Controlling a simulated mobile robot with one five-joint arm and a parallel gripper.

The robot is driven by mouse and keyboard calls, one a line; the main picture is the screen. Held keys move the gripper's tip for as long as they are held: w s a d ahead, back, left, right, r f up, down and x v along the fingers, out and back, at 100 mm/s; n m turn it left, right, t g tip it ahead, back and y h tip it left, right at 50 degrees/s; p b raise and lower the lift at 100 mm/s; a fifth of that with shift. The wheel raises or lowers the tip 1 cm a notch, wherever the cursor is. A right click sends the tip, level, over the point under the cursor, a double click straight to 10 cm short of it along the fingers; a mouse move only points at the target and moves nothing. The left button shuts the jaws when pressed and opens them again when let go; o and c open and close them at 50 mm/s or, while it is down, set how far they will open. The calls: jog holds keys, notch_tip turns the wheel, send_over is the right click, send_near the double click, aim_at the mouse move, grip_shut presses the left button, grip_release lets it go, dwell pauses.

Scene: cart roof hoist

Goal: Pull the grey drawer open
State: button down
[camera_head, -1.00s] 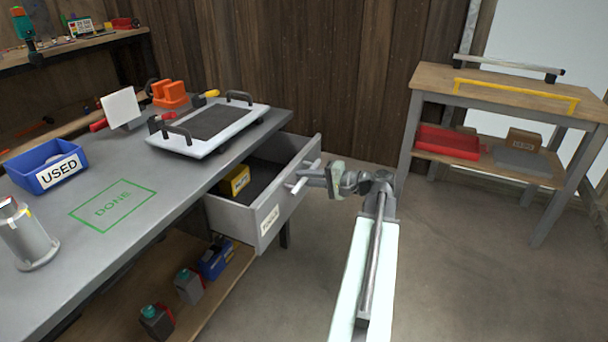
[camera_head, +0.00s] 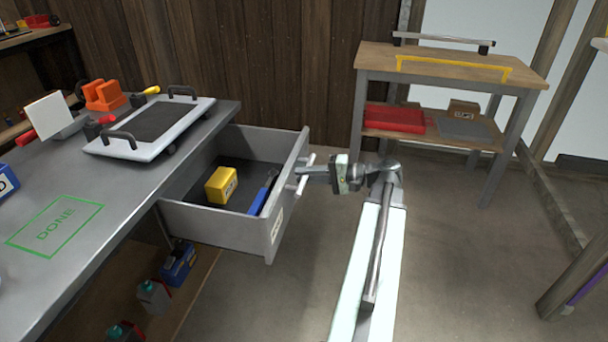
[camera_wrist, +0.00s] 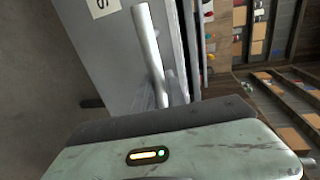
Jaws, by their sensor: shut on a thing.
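The grey drawer (camera_head: 215,225) stands well out from under the workbench in the head view. A yellow box (camera_head: 221,185) and a blue-handled tool (camera_head: 262,194) lie inside it. Its light bar handle (camera_head: 306,173) is on the front panel, and my gripper (camera_head: 308,174) is shut on it. In the wrist view the handle (camera_wrist: 147,45) shows as a pale rod in front of the grey drawer front (camera_wrist: 108,50); the fingertips are mostly hidden there behind the gripper body.
The workbench (camera_head: 130,205) holds a white tray-like cart roof (camera_head: 150,128) and a green DONE outline (camera_head: 54,226). Bottles stand on its lower shelf. A wooden side table (camera_head: 450,66) with a red tray (camera_head: 394,118) stands at the back right. Floor right of my arm is clear.

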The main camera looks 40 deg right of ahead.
jog(key=shift+w+d, duration=0.15)
jog(key=c, duration=1.4)
grip_release()
jog(key=shift+o, duration=0.2)
jog(key=shift+w, duration=0.1)
jog(key=p+v, duration=0.1)
jog(key=v, duration=0.6)
jog(key=shift+s+p, duration=0.3)
jog(key=shift+s, duration=0.05)
jog(key=shift+r, duration=0.1)
